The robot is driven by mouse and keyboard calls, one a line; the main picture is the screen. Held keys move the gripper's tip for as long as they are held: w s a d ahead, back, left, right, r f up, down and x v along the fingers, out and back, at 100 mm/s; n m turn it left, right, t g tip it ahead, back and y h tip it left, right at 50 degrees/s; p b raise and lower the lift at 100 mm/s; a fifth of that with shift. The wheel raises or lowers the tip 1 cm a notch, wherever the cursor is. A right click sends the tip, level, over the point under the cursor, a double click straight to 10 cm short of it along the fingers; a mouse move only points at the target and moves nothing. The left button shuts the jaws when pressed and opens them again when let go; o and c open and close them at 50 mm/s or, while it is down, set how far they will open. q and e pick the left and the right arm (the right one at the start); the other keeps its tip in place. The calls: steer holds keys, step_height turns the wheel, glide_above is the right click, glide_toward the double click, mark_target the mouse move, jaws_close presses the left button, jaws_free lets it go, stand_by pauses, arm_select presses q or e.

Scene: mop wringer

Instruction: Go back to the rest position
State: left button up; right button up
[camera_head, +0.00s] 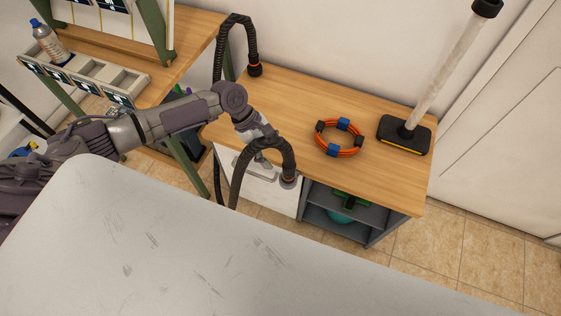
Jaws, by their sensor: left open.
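My left arm reaches in from the left, over the gap between two wooden benches. My left gripper (262,158) is at its end, above the left front part of the right-hand bench (290,95). A black ribbed hose partly covers its fingers. No object shows between them. My right gripper is not in view.
An orange ring (350,153) with blue and black clips lies on the bench. A black-based pole tool (405,134) stands right of it. Black ribbed hoses (247,25) arch at the bench's left end. A spray bottle (47,38) stands at the upper left.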

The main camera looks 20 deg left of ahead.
arm_select(q)
steer(key=s+d+r+m+t, duration=0.1)
steer(key=s+d+r+m, duration=0.1)
steer(key=s+d+m, duration=1)
steer(key=s+a+r+m+t+y, duration=0.2)
steer(key=s+a+m+y, duration=0.15)
steer(key=a, duration=0.35)
steer(key=s+a+r+m+t+y, duration=0.1)
steer(key=s+a+r+m+y, duration=0.1)
steer(key=s+a+m, duration=0.35)
step_height(320, 180, down, 26)
steer(key=a+n+g, duration=0.1)
steer(key=s+a+f+g, duration=0.1)
steer(key=s+a+f, duration=0.2)
steer(key=s+f, duration=1.3)
steer(key=shift+s+a+g, duration=0.2)
steer(key=shift+s+g, duration=0.1)
steer(key=shift+s, duration=0.15)
